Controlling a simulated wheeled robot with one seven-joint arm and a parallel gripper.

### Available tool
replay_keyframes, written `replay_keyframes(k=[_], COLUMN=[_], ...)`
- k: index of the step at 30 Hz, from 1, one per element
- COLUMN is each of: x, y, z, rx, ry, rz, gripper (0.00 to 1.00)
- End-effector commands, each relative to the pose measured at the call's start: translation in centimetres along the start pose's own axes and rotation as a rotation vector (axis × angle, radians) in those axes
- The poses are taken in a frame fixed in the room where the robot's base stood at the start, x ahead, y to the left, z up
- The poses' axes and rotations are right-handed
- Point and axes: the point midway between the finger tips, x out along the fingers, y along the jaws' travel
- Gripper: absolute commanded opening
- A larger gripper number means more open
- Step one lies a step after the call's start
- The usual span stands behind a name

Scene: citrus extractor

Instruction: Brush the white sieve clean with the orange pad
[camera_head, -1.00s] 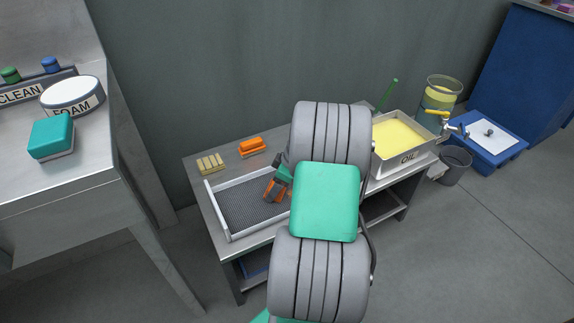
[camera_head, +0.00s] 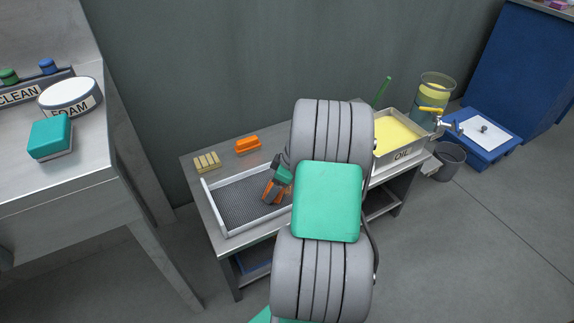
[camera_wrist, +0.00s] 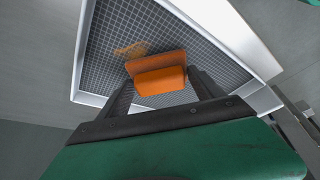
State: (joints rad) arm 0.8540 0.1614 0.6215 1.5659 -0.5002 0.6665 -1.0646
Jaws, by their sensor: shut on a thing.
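The white sieve (camera_head: 224,233) is a shallow white-rimmed tray with a dark mesh floor on the metal bench. Its rim also shows in the wrist view (camera_wrist: 219,32). My gripper (camera_head: 272,193) is over the right part of the sieve, pointing down. In the wrist view my gripper (camera_wrist: 160,88) is shut on the orange pad (camera_wrist: 160,80). The pad is at or just above the mesh; I cannot tell if it touches. An orange smear (camera_wrist: 130,49) lies on the mesh just beyond the pad. My arm hides the sieve's right end in the head view.
Behind the sieve on the bench (camera_head: 224,160) are another orange block (camera_head: 247,145) and a ridged tan block (camera_head: 207,162). A tray of yellow oil (camera_head: 403,153) stands at the right. A steel counter with a teal sponge (camera_head: 50,136) is at the left.

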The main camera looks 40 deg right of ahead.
Motion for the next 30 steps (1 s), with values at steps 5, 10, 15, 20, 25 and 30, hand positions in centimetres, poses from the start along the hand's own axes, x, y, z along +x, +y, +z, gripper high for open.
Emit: replay_keyframes(k=[5, 10, 15, 20, 25, 30], x=[-2.7, -4.0, -5.4, -6.4, -6.6, -6.6], y=[0.0, -0.1, -0.2, -0.3, -0.4, -0.4], z=[-1.4, -2.2, -3.0, -3.6, -3.8, -3.7], rx=[-0.009, -0.013, -0.017, -0.020, -0.021, -0.021], ry=[0.001, 0.001, 0.001, 0.001, 0.001, 0.001], rz=[0.004, 0.002, 0.000, -0.001, -0.002, -0.002], gripper=[0.44, 0.44, 0.44, 0.44, 0.44, 0.44])
